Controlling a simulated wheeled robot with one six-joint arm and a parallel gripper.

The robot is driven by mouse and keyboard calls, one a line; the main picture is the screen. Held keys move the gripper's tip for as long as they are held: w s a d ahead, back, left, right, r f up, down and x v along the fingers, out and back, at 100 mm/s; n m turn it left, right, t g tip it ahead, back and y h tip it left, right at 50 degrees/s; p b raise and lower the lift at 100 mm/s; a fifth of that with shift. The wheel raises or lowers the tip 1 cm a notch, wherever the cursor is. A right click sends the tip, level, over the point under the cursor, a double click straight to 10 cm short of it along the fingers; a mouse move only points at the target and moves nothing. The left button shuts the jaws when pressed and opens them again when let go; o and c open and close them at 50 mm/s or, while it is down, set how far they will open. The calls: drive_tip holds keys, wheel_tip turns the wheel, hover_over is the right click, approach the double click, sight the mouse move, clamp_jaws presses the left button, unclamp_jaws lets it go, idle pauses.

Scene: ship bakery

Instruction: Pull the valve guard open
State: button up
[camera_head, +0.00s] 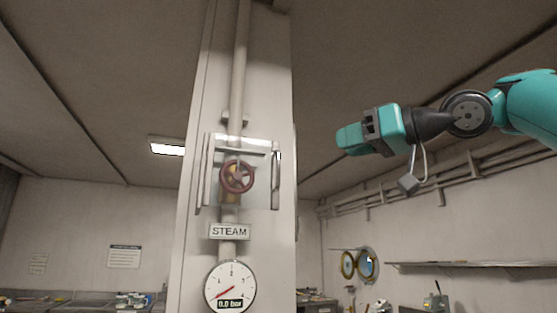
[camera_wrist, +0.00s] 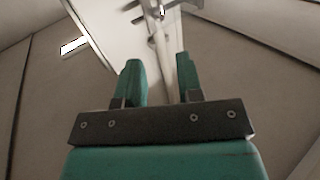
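The valve guard (camera_head: 262,193) is a clear panel in front of a red valve wheel (camera_head: 237,177) on a pale column. A bright strip runs along its top, and an upright bar (camera_head: 276,178) stands at its right edge. My gripper (camera_head: 343,139) is in the air to the right of the guard and a little higher than the wheel, apart from it. In the wrist view the two teal fingers (camera_wrist: 158,75) are spread with nothing between them. Pale pipework shows beyond them at the top of that view, with the guard itself hard to make out.
A steam pipe (camera_head: 239,70) runs up the column (camera_head: 275,255). A STEAM sign (camera_head: 229,231) and a round gauge (camera_head: 230,287) reading 0.0 bar sit below the guard. A shelf (camera_head: 480,264) and wall pipes lie at the right. The air between gripper and guard looks clear.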

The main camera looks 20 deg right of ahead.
sight(278, 181)
drive_tip(key=p+x, duration=0.4)
drive_tip(key=x, duration=1.3)
drive_tip(key=shift+f, duration=0.1)
clamp_jaws()
